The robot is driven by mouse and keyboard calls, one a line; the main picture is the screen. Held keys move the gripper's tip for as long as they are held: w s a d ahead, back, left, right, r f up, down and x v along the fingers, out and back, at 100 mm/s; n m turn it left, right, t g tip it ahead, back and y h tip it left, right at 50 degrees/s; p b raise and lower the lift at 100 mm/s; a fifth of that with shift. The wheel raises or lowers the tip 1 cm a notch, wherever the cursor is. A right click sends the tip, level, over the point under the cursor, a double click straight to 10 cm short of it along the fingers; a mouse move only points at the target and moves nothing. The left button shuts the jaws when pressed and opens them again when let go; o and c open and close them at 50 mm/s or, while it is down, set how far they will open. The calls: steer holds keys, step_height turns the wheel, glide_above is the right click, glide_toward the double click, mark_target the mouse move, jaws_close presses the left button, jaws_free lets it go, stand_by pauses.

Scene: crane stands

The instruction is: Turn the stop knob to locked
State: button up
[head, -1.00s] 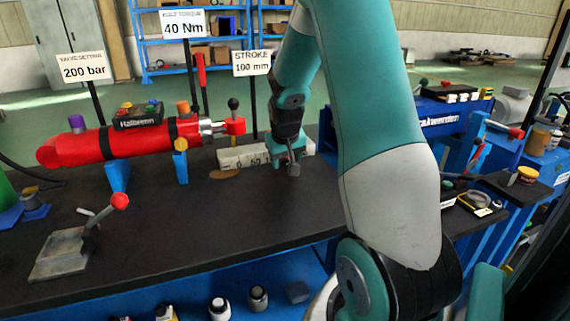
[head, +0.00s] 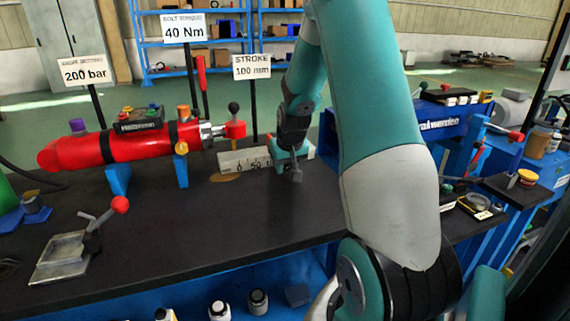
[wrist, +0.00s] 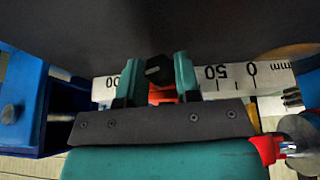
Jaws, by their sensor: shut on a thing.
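The stop knob is a small dark, faceted knob (wrist: 158,70) between my gripper's two teal fingers in the wrist view. My gripper (wrist: 159,78) is shut on it, one finger on each side. An orange-red part (wrist: 162,97) shows just behind the knob. The white stroke scale (wrist: 222,76), marked in mm, runs behind the fingers. In the head view my gripper (head: 293,155) is at the right end of the scale (head: 243,160), low over the black bench top. The knob's markings and lock state cannot be read.
A red cylinder (head: 95,152) on blue supports lies to the left, its rod end (head: 235,129) near the scale. A red-tipped lever (head: 120,205) stands at front left. A blue unit (head: 440,122) is at right. The bench (head: 200,222) is clear in front of my gripper.

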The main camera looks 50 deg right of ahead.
steer(key=y, duration=0.1)
steer(key=t+y+p, duration=0.1)
steer(key=shift+s+d+m+y, duration=0.1)
steer(key=shift+d+m+y, duration=0.05)
steer(key=shift+m+y, duration=0.2)
steer(key=shift+t, duration=0.3)
steer(key=o, duration=0.9)
steer(key=p+v, duration=0.1)
steer(key=v, duration=1.6)
steer(key=shift+r, duration=0.2)
